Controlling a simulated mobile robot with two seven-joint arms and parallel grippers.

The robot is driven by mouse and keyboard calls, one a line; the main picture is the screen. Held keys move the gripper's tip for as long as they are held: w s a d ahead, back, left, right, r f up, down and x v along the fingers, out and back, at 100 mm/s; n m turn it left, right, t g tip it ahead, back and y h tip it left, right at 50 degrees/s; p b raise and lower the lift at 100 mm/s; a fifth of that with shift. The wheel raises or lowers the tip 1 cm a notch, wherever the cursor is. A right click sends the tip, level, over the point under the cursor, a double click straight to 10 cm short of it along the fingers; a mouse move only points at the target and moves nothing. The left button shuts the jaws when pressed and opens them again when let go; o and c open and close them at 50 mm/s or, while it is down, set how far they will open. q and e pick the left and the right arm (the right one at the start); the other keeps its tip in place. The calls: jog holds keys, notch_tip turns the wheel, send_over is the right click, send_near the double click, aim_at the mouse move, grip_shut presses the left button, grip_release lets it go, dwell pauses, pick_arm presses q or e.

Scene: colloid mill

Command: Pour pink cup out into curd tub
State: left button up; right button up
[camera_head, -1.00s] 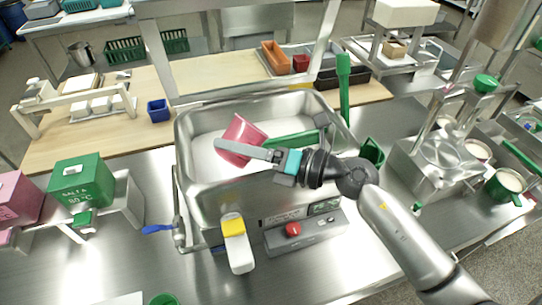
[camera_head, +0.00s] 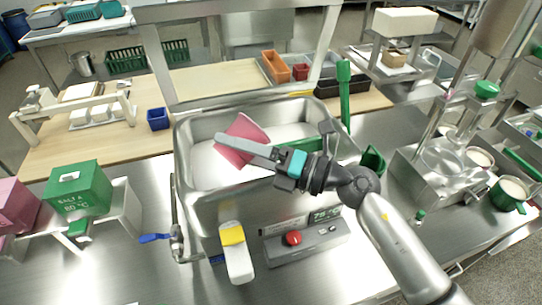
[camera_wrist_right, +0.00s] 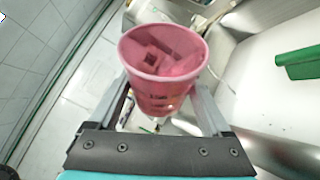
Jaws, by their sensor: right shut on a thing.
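The pink cup (camera_head: 244,132) is held tilted over the steel curd tub (camera_head: 183,150). My right gripper (camera_head: 228,142) is shut on the cup's sides. In the right wrist view the cup (camera_wrist_right: 158,92) sits between the fingers with its mouth towards the camera. Its inside looks pink, with darker patches, and I cannot tell whether liquid is left. The tub holds a smooth white mass (camera_head: 205,170). No stream from the cup is visible. My left gripper is not in view.
A green paddle (camera_head: 344,95) stands at the tub's back right. A control box with a red knob (camera_head: 293,238) and a yellow-and-white bottle (camera_head: 236,255) are in front. A green box (camera_head: 78,190) is left, a steel mill (camera_head: 440,160) right.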

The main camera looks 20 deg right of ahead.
jog(key=shift+d+r+m+t+b, duration=0.1)
jog(key=shift+r+m+t+b, duration=0.25)
jog(key=shift+m, duration=0.35)
jog(key=shift+w+d+f+m+y+b, duration=0.2)
jog(key=shift+d+m+y+b, duration=0.15)
jog(key=shift+m+b, duration=0.35)
jog(key=shift+f+t+b, duration=0.1)
jog(key=shift+t+b, duration=0.25)
jog(key=shift+b, duration=0.25)
jog(key=shift+d+r+m+t+p, duration=0.1)
jog(key=shift+r+m+t+p, duration=0.2)
jog(key=shift+m, duration=0.35)
jog(key=shift+d+r+m+t+p, duration=0.1)
jog(key=shift+r+m+t+p, duration=0.2)
jog(key=shift+m, duration=0.35)
jog(key=shift+w+d+m, duration=0.1)
jog(key=shift+d+m, duration=0.05)
jog(key=shift+m, duration=0.45)
jog(key=shift+r+m+p, duration=0.15)
jog(key=shift+m+p, duration=0.15)
jog(key=shift+p, duration=0.15)
